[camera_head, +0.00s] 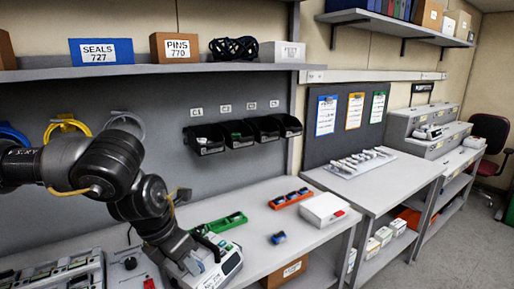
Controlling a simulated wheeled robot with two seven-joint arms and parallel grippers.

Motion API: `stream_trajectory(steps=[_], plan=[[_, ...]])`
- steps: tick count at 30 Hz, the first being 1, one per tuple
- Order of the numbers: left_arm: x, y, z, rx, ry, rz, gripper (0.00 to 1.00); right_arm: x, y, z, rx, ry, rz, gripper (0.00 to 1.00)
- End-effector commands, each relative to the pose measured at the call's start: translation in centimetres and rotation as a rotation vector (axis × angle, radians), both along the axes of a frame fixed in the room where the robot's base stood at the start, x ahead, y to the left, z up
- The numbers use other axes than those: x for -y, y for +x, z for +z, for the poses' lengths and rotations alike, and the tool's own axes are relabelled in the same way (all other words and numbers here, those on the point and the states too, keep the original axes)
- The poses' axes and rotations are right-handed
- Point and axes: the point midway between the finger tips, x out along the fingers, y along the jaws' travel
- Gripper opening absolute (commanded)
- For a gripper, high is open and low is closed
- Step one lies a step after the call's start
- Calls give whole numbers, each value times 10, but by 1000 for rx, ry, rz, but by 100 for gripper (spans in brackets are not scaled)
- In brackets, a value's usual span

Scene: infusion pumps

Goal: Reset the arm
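My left arm reaches in from the left, and its dark gripper (199,258) points down at a white and grey device (228,268) at the front of the bench. The device looks like an infusion pump with a small screen. The gripper overlaps the device's left side; I cannot tell whether it touches it, or whether its fingers are open or shut. My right gripper is not in view.
A green tray (222,223), an orange tray (291,199), a small blue item (278,238) and a white box (324,210) stand on the bench. Black bins (205,140) hang behind. A grey shelf (150,70) runs above. Bench between the trays is clear.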

Motion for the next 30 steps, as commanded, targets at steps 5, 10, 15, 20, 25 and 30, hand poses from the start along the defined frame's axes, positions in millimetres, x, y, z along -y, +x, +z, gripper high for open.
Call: stream_trajectory(steps=[5, 10, 15, 20, 25, 30], plan=[[28, -6, -18, -14, -76, -23, 40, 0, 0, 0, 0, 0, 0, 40], [67, -18, -36, -31, -192, -41, 40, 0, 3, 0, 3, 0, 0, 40], [118, -37, -53, -68, -371, -33, 40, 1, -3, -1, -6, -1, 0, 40], [179, -64, -59, -144, -644, 47, 40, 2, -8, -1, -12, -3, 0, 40], [226, -81, -42, -275, -1002, 287, 40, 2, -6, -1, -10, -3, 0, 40], [228, -71, -31, -425, -1305, 671, 40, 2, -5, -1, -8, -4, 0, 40]])
